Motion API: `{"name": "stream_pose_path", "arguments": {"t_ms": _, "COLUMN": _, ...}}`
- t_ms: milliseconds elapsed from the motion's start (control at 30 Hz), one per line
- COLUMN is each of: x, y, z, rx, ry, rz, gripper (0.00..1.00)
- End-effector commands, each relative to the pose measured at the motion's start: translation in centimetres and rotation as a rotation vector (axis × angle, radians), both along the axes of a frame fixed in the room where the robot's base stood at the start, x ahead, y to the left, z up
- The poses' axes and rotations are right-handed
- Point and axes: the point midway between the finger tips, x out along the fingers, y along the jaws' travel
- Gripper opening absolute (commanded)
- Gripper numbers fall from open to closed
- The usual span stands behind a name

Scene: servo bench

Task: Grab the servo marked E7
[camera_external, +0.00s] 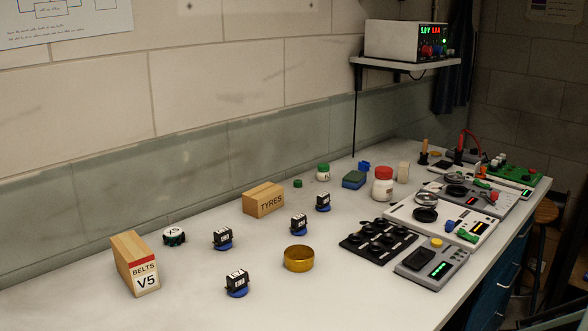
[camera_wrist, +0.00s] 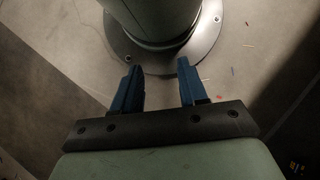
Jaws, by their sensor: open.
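Several black servos with white labels and blue bases stand on the bench in the external view. One servo (camera_external: 237,283) is nearest the front, one (camera_external: 223,239) is behind it to the left, one (camera_external: 299,225) is near the middle, and one (camera_external: 323,203) is farther back. Their labels are too small to read, so I cannot tell which is E7. My gripper (camera_wrist: 159,68) shows only in the wrist view, with its two blue fingers apart and nothing between them. It is over my own round base, and no servo shows there.
A black tray (camera_external: 377,242) and grey devices (camera_external: 432,265) fill the right. The bench front (camera_external: 350,305) is clear.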

Motion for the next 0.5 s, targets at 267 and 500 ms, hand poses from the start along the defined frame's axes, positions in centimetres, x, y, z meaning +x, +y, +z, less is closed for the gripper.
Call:
{"name": "stream_pose_path", "arguments": {"t_ms": 267, "x": 0.0, "y": 0.0, "z": 0.0, "rx": 0.0, "ry": 0.0, "rz": 0.0, "gripper": 0.51}}
{"name": "stream_pose_path", "arguments": {"t_ms": 500, "x": 3.3, "y": -1.6, "z": -0.8, "rx": -0.019, "ry": -0.071, "rz": 0.048, "gripper": 0.51}}
